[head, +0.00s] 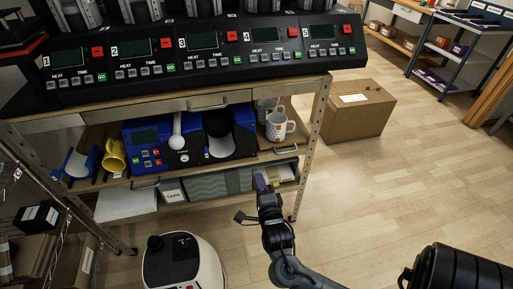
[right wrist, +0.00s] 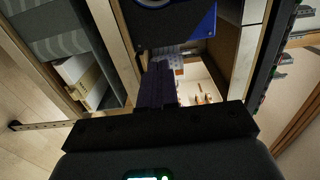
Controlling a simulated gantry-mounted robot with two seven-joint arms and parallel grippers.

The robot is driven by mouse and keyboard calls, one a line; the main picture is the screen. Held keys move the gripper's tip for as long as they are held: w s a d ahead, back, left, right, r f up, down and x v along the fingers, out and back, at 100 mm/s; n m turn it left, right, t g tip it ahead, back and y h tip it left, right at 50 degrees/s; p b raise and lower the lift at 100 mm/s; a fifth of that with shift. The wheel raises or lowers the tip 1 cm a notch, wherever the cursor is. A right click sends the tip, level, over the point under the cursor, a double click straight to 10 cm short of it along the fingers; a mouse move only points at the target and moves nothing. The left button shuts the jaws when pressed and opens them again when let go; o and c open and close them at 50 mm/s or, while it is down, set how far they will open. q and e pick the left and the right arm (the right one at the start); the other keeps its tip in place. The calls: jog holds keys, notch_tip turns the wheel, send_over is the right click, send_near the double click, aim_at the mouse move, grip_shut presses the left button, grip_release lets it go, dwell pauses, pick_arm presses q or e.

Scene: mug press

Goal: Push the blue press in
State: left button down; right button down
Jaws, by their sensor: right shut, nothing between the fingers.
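The blue press (head: 145,148) sits on the middle shelf of the workbench, with a dark display, small buttons and a white-knobbed lever (head: 178,140) in front of its black middle. In the right wrist view a blue and black corner (right wrist: 202,24), apparently of the press, shows at the top, beyond the fingers. My right gripper (head: 262,184) is in front of the shelves, below and right of the press, apart from it. Its purple-grey fingers (right wrist: 156,84) are together with nothing between them. My left gripper is not in view.
Patterned white mugs (head: 277,126) stand right of the press, close above my right gripper. A yellow mug (head: 115,155) is at the left. A row of numbered black presses (head: 200,50) covers the bench top. A cardboard box (head: 360,110) stands on the floor at right.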

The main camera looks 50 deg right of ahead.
aim_at(248, 146)
jog(key=x, duration=0.6)
jog(key=p+x, duration=0.1)
jog(key=x, duration=0.5)
jog(key=shift+w+d+r, duration=0.1)
jog(key=shift+w+r, duration=0.1)
jog(key=shift+r, duration=0.05)
jog(key=shift+w+d+f, duration=0.1)
jog(key=shift+w+d, duration=0.3)
jog(key=shift+w, duration=0.1)
jog(key=shift+w+d+f, duration=0.1)
jog(key=b+x, duration=0.1)
jog(key=x, duration=0.1)
jog(key=b+x, duration=0.1)
jog(key=shift+w+d+f, duration=0.2)
jog(key=shift+w, duration=0.1)
jog(key=shift+w+d+r+b, duration=0.1)
jog(key=shift+w+d+b, duration=0.1)
jog(key=shift+d+b, duration=0.1)
jog(key=shift+s, duration=0.1)
